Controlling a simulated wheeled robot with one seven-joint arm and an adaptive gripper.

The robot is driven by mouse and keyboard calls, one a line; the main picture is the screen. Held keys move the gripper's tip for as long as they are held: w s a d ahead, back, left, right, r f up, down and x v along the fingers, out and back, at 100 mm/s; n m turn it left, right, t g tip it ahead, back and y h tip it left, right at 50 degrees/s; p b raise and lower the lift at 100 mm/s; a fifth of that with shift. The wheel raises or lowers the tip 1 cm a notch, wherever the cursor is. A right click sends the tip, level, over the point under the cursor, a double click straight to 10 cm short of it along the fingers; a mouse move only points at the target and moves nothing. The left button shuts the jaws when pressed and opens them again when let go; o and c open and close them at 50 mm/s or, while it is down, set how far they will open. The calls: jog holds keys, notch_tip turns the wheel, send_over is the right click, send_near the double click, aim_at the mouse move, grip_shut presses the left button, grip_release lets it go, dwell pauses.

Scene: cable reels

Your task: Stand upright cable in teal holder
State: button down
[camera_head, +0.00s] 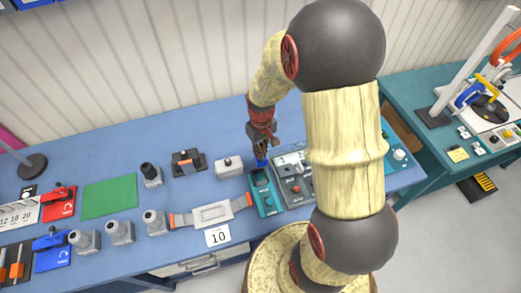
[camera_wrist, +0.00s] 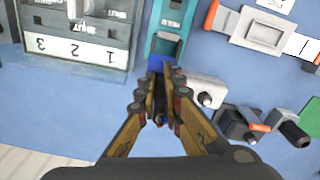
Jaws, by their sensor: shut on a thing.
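The teal holder (camera_head: 265,194) stands on the blue table, left of the grey panel, and its end shows at the top of the wrist view (camera_wrist: 172,14). My gripper (camera_head: 262,150) is above the holder's back end, pointing down, with its fingers close together in the wrist view (camera_wrist: 166,78). It is shut on a small blue piece (camera_head: 261,162), which I take to be the cable. In the wrist view the blue piece (camera_wrist: 166,47) appears beyond the fingertips, at the holder's near end. I cannot tell whether it touches the holder. The fingers hide part of it.
A grey panel (camera_head: 294,187) stands close to the holder's right. A white-grey block (camera_head: 229,166) and a dark clamp (camera_head: 188,162) stand left of my gripper. A strapped grey device (camera_head: 212,214) lies at the front left. A green mat (camera_head: 110,196) lies farther left.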

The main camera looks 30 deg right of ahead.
aim_at(260, 164)
jog(key=shift+s+a+f+b, duration=0.1)
jog(key=shift+a+f+b, duration=0.1)
jog(key=shift+f+b, duration=0.65)
jog(key=shift+s+a+f+b, duration=0.15)
jog(key=shift+f+b, duration=0.3)
jog(key=shift+f, duration=0.8)
jog(key=shift+a+f+b, duration=0.2)
jog(key=shift+f+b, duration=0.45)
jog(key=shift+f, duration=0.4)
jog(key=shift+f+b, duration=0.7)
jog(key=shift+f, duration=0.45)
jog(key=shift+f, duration=0.1)
jog(key=shift+f+b, duration=0.8)
jog(key=shift+f, duration=0.25)
jog(key=c, duration=1.9)
grip_release()
